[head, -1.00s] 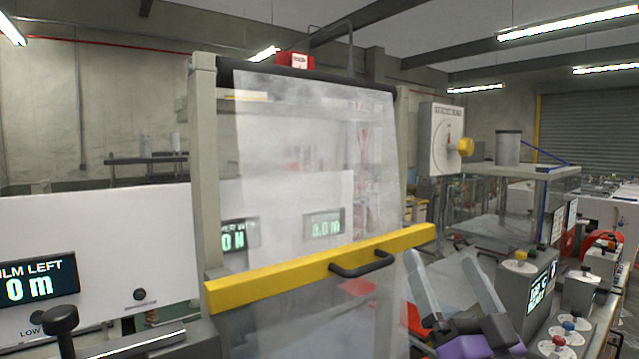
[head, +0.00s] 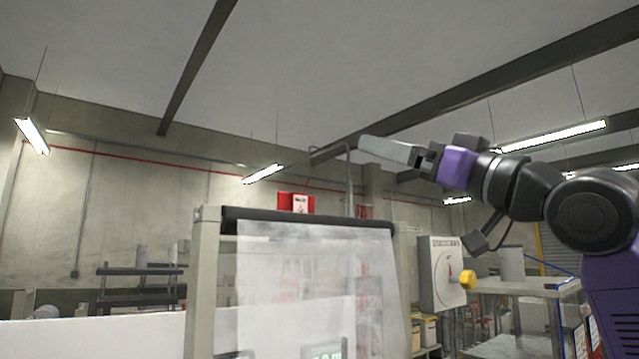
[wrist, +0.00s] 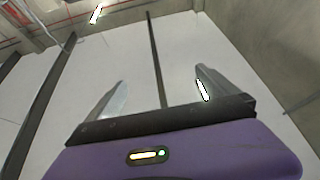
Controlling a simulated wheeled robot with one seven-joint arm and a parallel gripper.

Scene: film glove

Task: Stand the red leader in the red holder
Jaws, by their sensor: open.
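My gripper (head: 372,146) is raised high in the head view, its grey fingers pointing left, above and right of the machine's top roller. In the wrist view my gripper (wrist: 160,78) is open, with nothing between its two fingers and only the ceiling beyond them. I cannot pick out the red leader or the red holder with certainty. A small red box with a white label (head: 297,203) shows just above the dark roller, left of and below my gripper; I cannot tell what it is.
A grey-framed machine (head: 204,280) carries a dark roller (head: 300,221) with a hazy film sheet (head: 300,280) hanging below it. A dial panel with a yellow knob (head: 440,270) stands right of it. Ceiling beams and lamps (head: 555,135) are overhead; the space around my gripper looks clear.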

